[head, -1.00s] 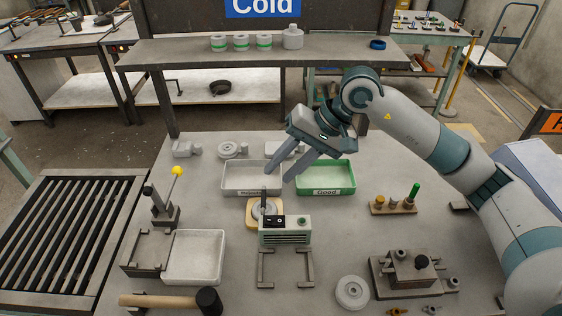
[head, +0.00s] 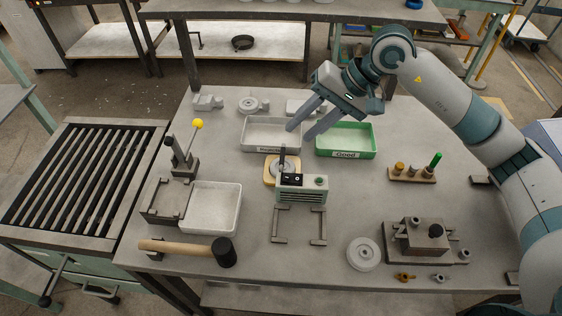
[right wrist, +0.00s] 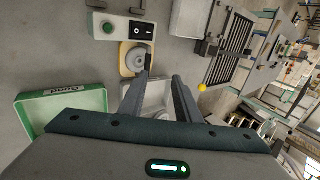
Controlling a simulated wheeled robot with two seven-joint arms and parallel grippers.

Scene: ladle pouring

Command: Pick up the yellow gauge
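A small wooden stand (head: 411,175) on the right of the table holds upright pieces. Its left one has a yellow-orange top (head: 399,167), which may be the yellow gauge; a taller green one (head: 436,160) stands at the right end. The stand is not visible in that view. My left gripper is not in view.
A grey tray (head: 250,135) and a green tray labelled Good (head: 374,146) lie near the fingers. A lever with a yellow ball (head: 197,124), a switch box (head: 302,188), a mallet (head: 176,247) and a dark metal fixture (head: 404,240) occupy the table.

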